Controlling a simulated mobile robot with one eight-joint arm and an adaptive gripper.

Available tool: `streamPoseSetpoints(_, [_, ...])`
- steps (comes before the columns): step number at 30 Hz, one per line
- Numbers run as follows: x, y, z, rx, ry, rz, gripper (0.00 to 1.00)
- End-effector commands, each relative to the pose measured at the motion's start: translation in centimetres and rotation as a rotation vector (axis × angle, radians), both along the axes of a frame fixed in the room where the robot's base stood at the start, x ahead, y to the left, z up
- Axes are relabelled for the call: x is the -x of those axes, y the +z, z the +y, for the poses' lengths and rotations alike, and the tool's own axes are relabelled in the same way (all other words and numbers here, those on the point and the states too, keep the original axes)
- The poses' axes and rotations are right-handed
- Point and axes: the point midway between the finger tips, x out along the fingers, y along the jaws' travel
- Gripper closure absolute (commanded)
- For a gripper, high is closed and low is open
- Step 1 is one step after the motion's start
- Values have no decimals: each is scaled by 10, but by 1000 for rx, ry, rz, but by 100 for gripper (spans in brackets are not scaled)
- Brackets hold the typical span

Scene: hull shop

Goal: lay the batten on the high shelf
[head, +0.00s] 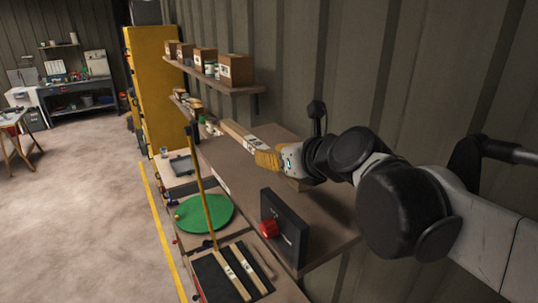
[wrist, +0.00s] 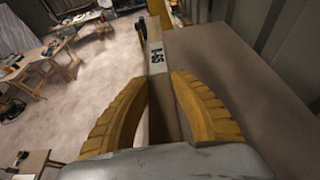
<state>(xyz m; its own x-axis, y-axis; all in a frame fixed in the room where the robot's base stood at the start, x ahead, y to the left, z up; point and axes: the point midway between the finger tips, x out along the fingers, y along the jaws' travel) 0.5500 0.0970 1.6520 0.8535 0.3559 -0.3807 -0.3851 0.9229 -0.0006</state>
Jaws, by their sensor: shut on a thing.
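My gripper (head: 268,158) has yellow padded fingers and is shut on a pale wooden batten (head: 238,132) with dark lettering. In the wrist view the batten (wrist: 155,50) runs away from me between the two fingers (wrist: 158,82). In the head view its far end points up and left along the wall. The gripper and batten are over a wide brown shelf (head: 235,165); whether the batten touches it I cannot tell. The shelf also shows on the right of the wrist view (wrist: 225,70). A higher wall shelf (head: 240,91) carries boxes.
A black box (head: 288,232) with a red knob (head: 268,229) stands at the shelf's near edge. Below, a black mat (head: 210,275) holds two more battens (head: 234,282) beside a green disc (head: 203,211). A yellow cabinet (head: 158,90) is behind.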

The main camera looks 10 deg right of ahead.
Motion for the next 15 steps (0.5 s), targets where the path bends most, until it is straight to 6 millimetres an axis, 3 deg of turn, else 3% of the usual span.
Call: streamPoseSetpoints(15, [-99,-58,0,0,-1,0,100])
